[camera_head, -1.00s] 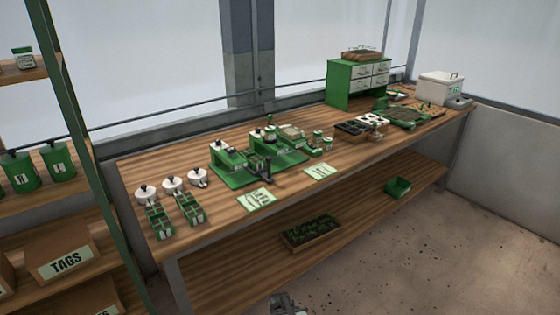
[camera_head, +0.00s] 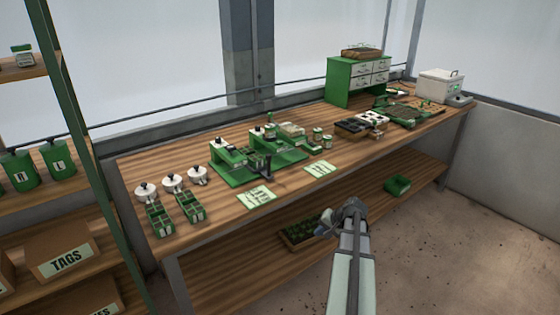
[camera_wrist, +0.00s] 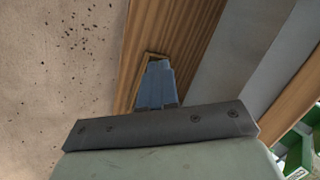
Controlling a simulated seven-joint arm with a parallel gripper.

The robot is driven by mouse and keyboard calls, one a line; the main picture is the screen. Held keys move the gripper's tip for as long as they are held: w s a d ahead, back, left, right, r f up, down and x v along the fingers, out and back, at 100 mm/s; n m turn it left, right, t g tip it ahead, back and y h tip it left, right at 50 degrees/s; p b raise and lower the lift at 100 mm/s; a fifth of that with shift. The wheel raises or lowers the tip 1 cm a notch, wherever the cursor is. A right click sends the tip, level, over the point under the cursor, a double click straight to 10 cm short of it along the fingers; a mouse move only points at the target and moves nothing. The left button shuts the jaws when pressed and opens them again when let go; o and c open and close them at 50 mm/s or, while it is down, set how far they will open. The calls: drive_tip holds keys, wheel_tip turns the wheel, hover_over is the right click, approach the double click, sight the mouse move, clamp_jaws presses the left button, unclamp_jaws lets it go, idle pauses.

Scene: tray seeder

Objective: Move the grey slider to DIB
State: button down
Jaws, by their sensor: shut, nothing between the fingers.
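The green tray seeder (camera_head: 232,180) stands on the wooden bench, left of the middle, with white-topped units on its base. A dark grey upright part (camera_head: 267,166) stands at its front right; I cannot tell for sure that this is the grey slider. No DIB lettering is readable. My gripper (camera_head: 324,232) is in front of the bench, apart from the seeder and to its lower right. In the wrist view its fingers (camera_wrist: 156,84) are together and empty, with a wooden board edge beyond them.
White lidded pots (camera_head: 172,182) and green divided boxes (camera_head: 190,208) stand left of the seeder. Two cards (camera_head: 256,197) lie in front. A seedling crate (camera_head: 299,236) and green bin (camera_head: 397,186) are on the lower shelf. Bare bench lies right of the cards.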

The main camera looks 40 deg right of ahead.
drive_tip(key=w+d+r+m+t+y, duration=0.15)
drive_tip(key=w+r+t, duration=0.4)
drive_tip(key=r, duration=0.65)
drive_tip(key=w+d+r+m+t+y, duration=0.1)
drive_tip(key=w+d+r+t+y, duration=0.15)
drive_tip(key=w+r+t, duration=0.6)
drive_tip(key=w+a+r+g, duration=0.2)
drive_tip(key=w+a+g, duration=0.1)
drive_tip(key=w+a, duration=0.3)
drive_tip(key=shift+w+a+g, duration=0.3)
drive_tip(key=shift+w+a, duration=0.05)
drive_tip(key=shift+w, duration=0.7)
drive_tip(key=shift+r, duration=0.1)
drive_tip(key=a, duration=1)
drive_tip(key=shift+a, duration=0.4)
drive_tip(key=shift+n, duration=0.25)
